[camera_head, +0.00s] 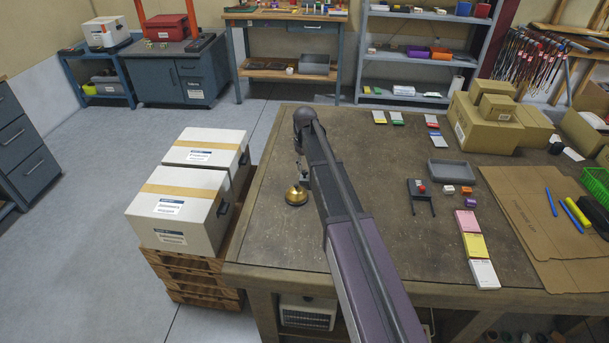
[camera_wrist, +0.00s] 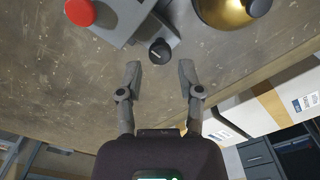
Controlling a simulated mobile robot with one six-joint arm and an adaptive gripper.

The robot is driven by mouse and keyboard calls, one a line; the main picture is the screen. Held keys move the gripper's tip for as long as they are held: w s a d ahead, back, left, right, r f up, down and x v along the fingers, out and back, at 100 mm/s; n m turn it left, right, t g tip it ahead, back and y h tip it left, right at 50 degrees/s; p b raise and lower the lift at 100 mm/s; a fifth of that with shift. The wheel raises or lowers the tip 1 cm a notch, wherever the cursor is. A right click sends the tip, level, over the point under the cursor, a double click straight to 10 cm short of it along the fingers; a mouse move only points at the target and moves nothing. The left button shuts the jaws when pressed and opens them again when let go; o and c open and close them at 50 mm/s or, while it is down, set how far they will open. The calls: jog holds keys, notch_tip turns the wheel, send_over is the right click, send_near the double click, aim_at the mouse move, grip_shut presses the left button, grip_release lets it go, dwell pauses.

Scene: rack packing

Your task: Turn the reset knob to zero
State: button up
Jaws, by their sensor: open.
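The black knob (camera_wrist: 160,51) stands on a small grey housing (camera_wrist: 158,25) in the wrist view. A pale mark shows on its face; no scale is readable. My gripper (camera_wrist: 160,68) is open and empty. Its two fingers are spread to the left and right of the knob in the picture, with their tips just short of it and apart from it. A red round button (camera_wrist: 80,12) on a grey block is at the upper left. In the head view, my arm hides most of the area around the knob.
A brass bell (camera_head: 296,196) stands close by on the workbench (camera_head: 350,265) and also shows in the wrist view (camera_wrist: 222,12). A grey tray (camera_head: 451,170) and cartons (camera_head: 484,125) lie to the right.

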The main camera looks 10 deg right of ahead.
aim_at(305, 174)
jog(key=shift+f+b, duration=1.1)
jog(key=shift+f, duration=0.25)
grip_shut()
